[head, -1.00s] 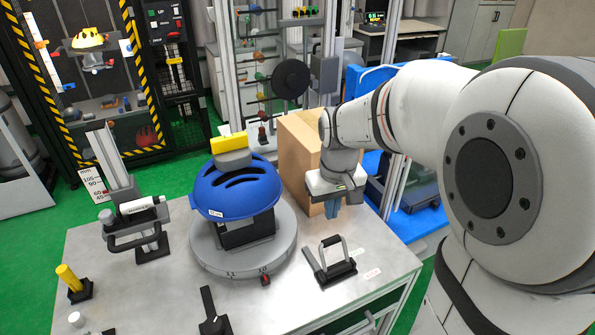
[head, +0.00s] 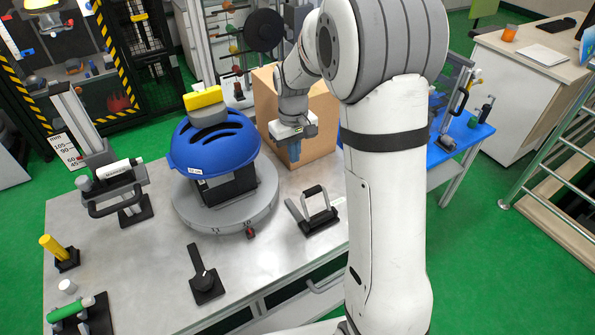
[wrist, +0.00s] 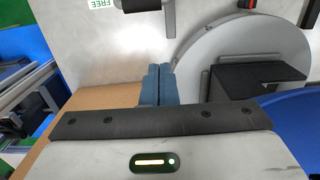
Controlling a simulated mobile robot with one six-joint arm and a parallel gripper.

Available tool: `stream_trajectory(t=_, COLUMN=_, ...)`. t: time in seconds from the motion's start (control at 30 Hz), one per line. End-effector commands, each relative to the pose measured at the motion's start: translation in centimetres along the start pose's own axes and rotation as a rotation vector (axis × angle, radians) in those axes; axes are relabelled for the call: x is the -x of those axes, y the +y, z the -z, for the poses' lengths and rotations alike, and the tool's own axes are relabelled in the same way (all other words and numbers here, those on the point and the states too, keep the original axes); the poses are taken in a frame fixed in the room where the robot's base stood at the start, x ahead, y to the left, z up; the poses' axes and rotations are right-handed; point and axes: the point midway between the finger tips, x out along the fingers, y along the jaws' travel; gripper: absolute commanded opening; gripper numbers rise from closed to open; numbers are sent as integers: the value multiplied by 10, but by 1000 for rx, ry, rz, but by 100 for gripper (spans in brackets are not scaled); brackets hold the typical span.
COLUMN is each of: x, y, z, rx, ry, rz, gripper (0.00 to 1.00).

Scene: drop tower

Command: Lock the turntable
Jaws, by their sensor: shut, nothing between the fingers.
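The round grey turntable (head: 264,212) sits on the metal bench and carries a blue helmet (head: 205,150) on a dark block. A small red piece (head: 250,232) is at its front rim. To the right stands a dark clamp with a U-shaped handle (head: 318,208). In the wrist view the clamp handle (wrist: 140,4) is cut off by the top edge, beside a green FREE label (wrist: 101,3). My gripper (head: 294,154) hangs right of the helmet, before the cardboard box, its blue fingers (wrist: 158,84) shut and empty. It is apart from the clamp handle.
The cardboard box (head: 318,135) stands close behind my gripper. A black lever (head: 202,275) is at the bench's front, and a post with a black handle (head: 118,190) is at left. Bare bench top (head: 140,255) lies between them. My arm covers the bench's right end.

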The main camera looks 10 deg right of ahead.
Motion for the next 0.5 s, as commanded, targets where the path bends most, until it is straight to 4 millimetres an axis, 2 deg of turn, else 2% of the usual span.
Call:
stream_trajectory(t=0.17, x=-29, y=0, z=-1, rx=0, ry=-6, rz=2, gripper=0)
stream_trajectory(t=0.4, x=-81, y=-1, z=-1, rx=0, ry=-6, rz=1, gripper=0)
stream_trajectory(t=0.5, x=-96, y=-1, z=-3, rx=0, ry=-2, rz=1, gripper=0)
